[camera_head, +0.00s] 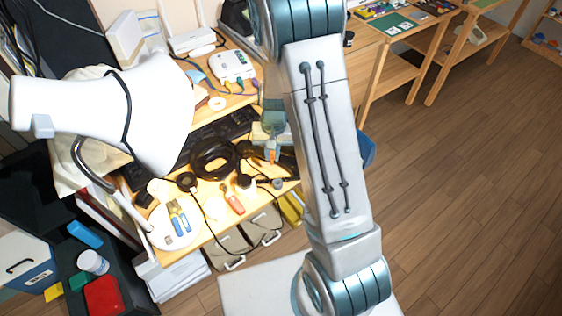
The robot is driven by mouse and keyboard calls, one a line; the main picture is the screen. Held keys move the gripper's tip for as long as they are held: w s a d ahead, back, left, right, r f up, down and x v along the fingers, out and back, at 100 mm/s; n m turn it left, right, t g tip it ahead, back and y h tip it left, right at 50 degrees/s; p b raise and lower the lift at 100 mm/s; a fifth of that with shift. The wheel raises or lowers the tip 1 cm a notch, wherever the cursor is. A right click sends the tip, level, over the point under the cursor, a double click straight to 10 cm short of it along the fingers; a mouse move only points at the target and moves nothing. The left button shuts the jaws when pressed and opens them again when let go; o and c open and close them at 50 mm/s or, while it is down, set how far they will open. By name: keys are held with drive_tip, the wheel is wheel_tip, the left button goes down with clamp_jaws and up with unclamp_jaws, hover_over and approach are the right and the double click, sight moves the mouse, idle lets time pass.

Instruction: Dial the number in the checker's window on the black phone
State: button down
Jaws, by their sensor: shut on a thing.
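My gripper (271,146) is at the right part of the cluttered desk, partly hidden by my arm. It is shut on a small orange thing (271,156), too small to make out. A black thing (286,165) lies just below and right of it, mostly behind my arm. It may be the black phone, but its keys do not show. I cannot tell whether the orange thing touches it. A white box (232,66) with coloured plugs stands at the back of the desk. I cannot tell whether it is the checker, and no number is readable.
A large white lamp (150,115) overhangs the desk's left. Black headphones (213,158), a dark keyboard (226,127), a red-orange tool (234,203) and a white plate (176,224) crowd the desk. A pale telephone (470,34) sits on another table. The wooden floor at right is clear.

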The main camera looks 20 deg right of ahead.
drive_tip(key=shift+s+d+f+m+t+h+b, duration=0.1)
drive_tip(key=shift+s+f+m+t+h+b, duration=0.1)
drive_tip(key=shift+s+f+m+b, duration=1)
drive_tip(key=shift+s+f+m+t+h+b, duration=0.1)
drive_tip(key=shift+s+f+m+h+b, duration=0.1)
drive_tip(key=shift+s+f+m+b, duration=0.95)
drive_tip(key=shift+w+f+m+b, duration=0.2)
drive_tip(key=shift+f+b, duration=0.2)
drive_tip(key=shift+f, duration=0.15)
drive_tip(key=shift+w+f+m+b, duration=0.15)
drive_tip(key=shift+f+b, duration=0.2)
drive_tip(key=shift+f, duration=0.2)
idle(0.5)
drive_tip(key=c, duration=1.3)
unclamp_jaws()
drive_tip(key=shift+c, duration=0.2)
drive_tip(key=shift+r, duration=0.1)
wheel_tip(320, 180, up, 14)
drive_tip(key=p, duration=0.2)
drive_tip(key=shift+p, duration=0.3)
